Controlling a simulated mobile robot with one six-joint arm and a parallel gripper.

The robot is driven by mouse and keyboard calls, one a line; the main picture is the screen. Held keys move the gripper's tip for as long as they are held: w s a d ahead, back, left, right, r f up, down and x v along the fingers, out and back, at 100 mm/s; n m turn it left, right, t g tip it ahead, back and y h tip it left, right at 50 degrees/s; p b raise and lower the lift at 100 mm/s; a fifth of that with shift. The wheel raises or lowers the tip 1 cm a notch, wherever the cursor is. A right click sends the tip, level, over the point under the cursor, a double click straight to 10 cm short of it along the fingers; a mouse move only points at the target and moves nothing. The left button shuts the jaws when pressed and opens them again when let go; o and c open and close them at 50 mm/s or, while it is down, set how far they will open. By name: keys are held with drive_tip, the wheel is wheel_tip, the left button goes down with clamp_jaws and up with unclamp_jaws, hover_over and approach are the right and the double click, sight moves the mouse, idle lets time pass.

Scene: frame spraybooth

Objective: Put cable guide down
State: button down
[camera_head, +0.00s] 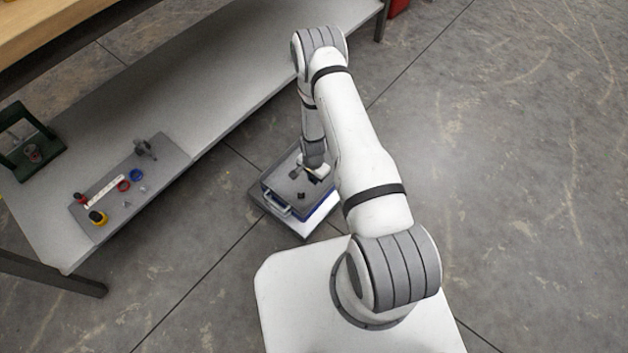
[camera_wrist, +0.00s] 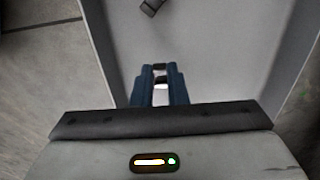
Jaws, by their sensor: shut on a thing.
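My gripper (camera_wrist: 160,72) points down over the grey inside of a shallow box (camera_wrist: 225,45). Its two blue fingers are shut on a small dark piece, taken to be the cable guide (camera_wrist: 160,68), of which only a little shows between the fingertips. In the head view my gripper (camera_head: 317,173) is over the far right part of the blue-sided box (camera_head: 283,207), partly hidden by my arm. I cannot tell whether the held piece touches the box floor.
A small black part (camera_head: 301,196) lies in the box; a dark part also shows at the top of the wrist view (camera_wrist: 151,6). A grey bench (camera_head: 235,75) at left bears a grey board (camera_head: 165,175) with small coloured parts and a dark green stand (camera_head: 22,140).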

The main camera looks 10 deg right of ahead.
drive_tip(key=shift+f, duration=0.8)
drive_tip(key=shift+f, duration=0.15)
drive_tip(key=c, duration=1.4)
unclamp_jaws()
drive_tip(key=shift+c, duration=0.2)
